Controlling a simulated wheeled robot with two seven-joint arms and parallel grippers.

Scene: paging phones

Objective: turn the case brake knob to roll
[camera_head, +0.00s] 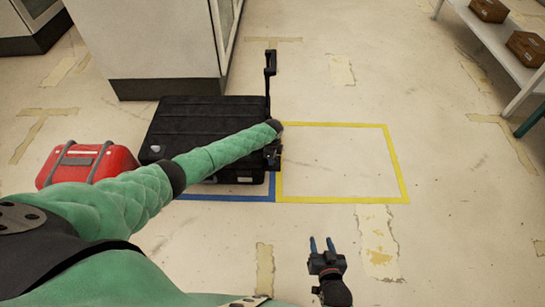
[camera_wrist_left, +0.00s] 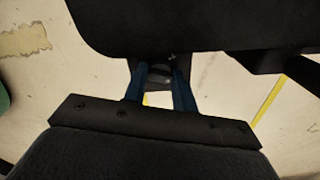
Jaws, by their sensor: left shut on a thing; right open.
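The black case (camera_head: 205,115) lies on the floor inside a blue outline, with its pull handle (camera_head: 270,65) raised at its right side. My left arm reaches across the front of the case, and my left gripper (camera_head: 273,158) is at its right end. In the left wrist view my left gripper (camera_wrist_left: 163,85) has its blue fingers shut on a small dark knob (camera_wrist_left: 160,72) below the case's dark body (camera_wrist_left: 180,25). The knob's setting cannot be read. My right gripper (camera_head: 321,245) is open and empty over the floor at the lower middle.
A yellow floor outline (camera_head: 340,124) right of the case is empty. A red bag (camera_head: 88,166) lies left of the case. A white cabinet (camera_head: 150,40) stands behind it. A shelf (camera_head: 500,45) with brown boxes (camera_head: 527,46) is at the upper right.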

